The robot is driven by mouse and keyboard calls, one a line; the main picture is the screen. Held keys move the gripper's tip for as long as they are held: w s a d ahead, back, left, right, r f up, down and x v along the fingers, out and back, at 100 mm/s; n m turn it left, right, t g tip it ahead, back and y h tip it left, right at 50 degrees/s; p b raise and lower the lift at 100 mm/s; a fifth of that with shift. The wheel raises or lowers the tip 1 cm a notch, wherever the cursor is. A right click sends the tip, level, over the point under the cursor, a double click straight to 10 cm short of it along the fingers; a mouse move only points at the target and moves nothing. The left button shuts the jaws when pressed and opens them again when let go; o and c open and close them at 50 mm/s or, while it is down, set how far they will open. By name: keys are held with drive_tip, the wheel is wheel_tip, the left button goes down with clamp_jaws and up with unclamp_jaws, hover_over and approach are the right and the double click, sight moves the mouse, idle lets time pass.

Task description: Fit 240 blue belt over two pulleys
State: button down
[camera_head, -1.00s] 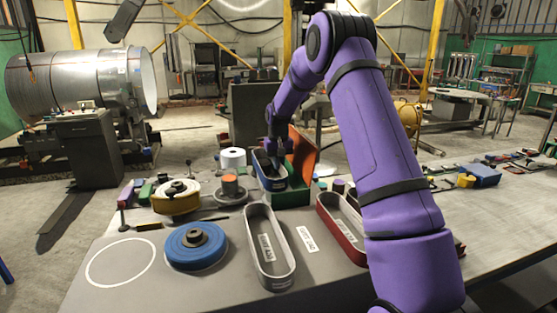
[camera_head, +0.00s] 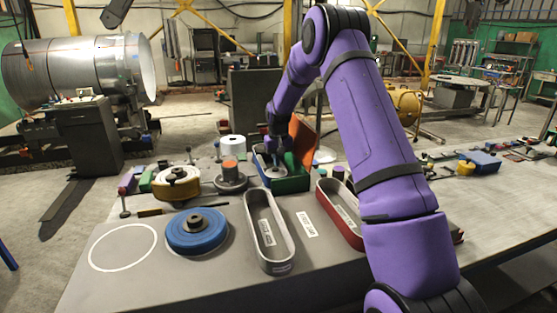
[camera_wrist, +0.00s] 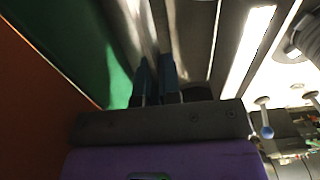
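A blue oval loop (camera_head: 261,168), probably the blue belt, stands at the back of the bench beside a green block (camera_head: 292,184); its label is not readable. My gripper (camera_head: 276,158) points down at this blue and green group and partly covers it. In the wrist view, the two dark blue fingers of my gripper (camera_wrist: 155,82) are close together, with a pale narrow strip between them. I cannot tell whether they touch it. A green surface (camera_wrist: 75,45) is left of the fingers. No pulley pair is clearly identifiable.
A grey oval loop (camera_head: 284,257) and a red one (camera_head: 328,206) lie nearer. A blue coil (camera_head: 183,240), a yellow-white coil (camera_head: 167,190) and an orange-topped spool (camera_head: 230,180) stand left. An upright orange panel (camera_head: 301,140) is close behind the gripper.

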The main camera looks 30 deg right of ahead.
drive_tip(key=shift+f, duration=0.1)
idle(0.7)
drive_tip(key=c, duration=0.8)
unclamp_jaws()
drive_tip(key=shift+r, duration=3.45)
drive_tip(key=shift+s+r, duration=0.1)
drive_tip(key=shift+r, duration=0.2)
